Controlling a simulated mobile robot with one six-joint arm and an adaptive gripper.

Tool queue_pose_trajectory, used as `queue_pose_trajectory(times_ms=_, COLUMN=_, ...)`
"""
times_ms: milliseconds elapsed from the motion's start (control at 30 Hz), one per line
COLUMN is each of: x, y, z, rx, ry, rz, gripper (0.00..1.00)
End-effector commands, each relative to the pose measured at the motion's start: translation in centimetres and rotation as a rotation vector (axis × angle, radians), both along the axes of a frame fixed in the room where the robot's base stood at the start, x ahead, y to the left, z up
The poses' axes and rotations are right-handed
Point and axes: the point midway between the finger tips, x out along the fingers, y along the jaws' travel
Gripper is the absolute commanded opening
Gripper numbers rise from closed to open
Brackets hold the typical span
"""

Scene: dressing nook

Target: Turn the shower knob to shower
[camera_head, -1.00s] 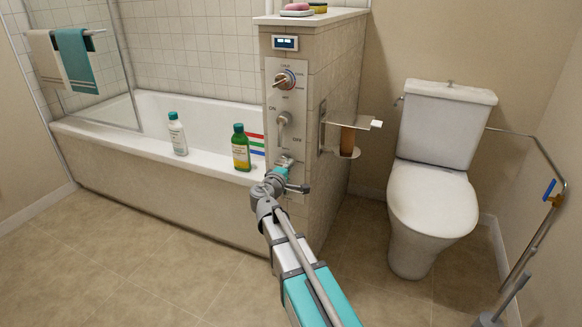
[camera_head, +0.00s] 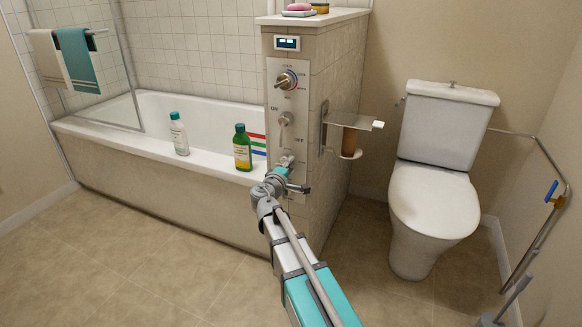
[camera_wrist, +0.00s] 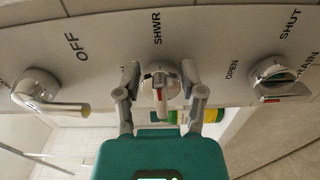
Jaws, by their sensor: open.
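The shower knob (camera_wrist: 160,90) is a metal knob with a narrow handle and a red mark, set in the grey panel (camera_wrist: 215,40) under the word SHWR. In the wrist view its handle lies roughly in line with that word, extending away from it. My gripper (camera_wrist: 161,92) is open, with one finger on each side of the knob; I cannot tell whether either finger touches it. In the head view my gripper (camera_head: 287,165) is at the lower part of the panel and mostly hides this knob.
An ON/OFF lever (camera_head: 286,119) and a temperature knob (camera_head: 286,80) sit higher on the panel. In the wrist view, an OPEN/SHUT knob (camera_wrist: 273,75) is to the right. A green bottle (camera_head: 242,150) and a white bottle (camera_head: 179,135) stand on the tub rim.

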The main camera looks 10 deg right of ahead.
Motion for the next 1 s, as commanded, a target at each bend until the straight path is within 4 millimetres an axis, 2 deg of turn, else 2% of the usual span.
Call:
queue_pose_trajectory(times_ms=267, x=-1.2, y=0.6, z=0.0, rx=0.0, ry=0.0, rz=-0.001, gripper=0.51)
queue_pose_trajectory(times_ms=800, x=-7.6, y=5.3, z=0.0, rx=0.0, ry=0.0, rz=0.002, gripper=0.51)
queue_pose_trajectory(times_ms=1000, x=-9.2, y=6.5, z=0.0, rx=0.0, ry=0.0, rz=0.002, gripper=0.51)
